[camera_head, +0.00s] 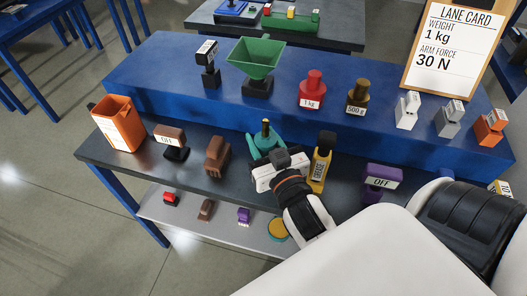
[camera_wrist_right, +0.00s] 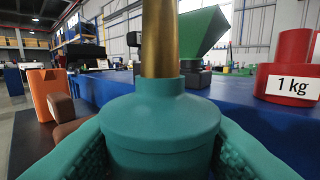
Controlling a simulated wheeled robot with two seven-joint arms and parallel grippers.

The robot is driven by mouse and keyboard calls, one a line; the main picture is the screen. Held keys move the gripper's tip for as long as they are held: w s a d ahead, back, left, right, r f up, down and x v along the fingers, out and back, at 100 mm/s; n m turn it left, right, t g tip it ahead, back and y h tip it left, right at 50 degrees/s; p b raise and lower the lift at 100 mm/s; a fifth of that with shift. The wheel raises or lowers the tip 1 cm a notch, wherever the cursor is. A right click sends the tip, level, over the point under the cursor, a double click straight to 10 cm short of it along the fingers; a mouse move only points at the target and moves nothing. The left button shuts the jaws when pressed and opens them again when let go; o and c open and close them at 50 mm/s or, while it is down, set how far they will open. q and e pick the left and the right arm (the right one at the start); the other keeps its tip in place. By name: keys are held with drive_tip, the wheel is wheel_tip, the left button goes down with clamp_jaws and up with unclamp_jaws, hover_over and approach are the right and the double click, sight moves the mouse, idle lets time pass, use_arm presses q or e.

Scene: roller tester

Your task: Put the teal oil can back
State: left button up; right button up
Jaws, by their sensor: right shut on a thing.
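The teal oil can (camera_head: 264,140) has a brass spout and stands upright at the dark table's back, close to the blue raised block. In the right wrist view the oil can (camera_wrist_right: 162,125) fills the middle, its brass spout rising up. My right gripper (camera_head: 273,158) is shut on the oil can, with a teal padded finger against each side of its body. The can's base is hidden, so I cannot tell whether it touches the table. My left gripper is not in view.
The blue block (camera_head: 180,75) behind carries a green hopper (camera_head: 257,58) and a red weight (camera_head: 312,88). A purple-topped switch (camera_head: 381,178) is further right.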

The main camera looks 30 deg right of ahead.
sight(263, 154)
drive_tip(key=shift+f+b, duration=0.5)
drive_tip(key=shift+f, duration=1.55)
drive_tip(key=o, duration=1.2)
drive_tip(key=shift+f, duration=0.15)
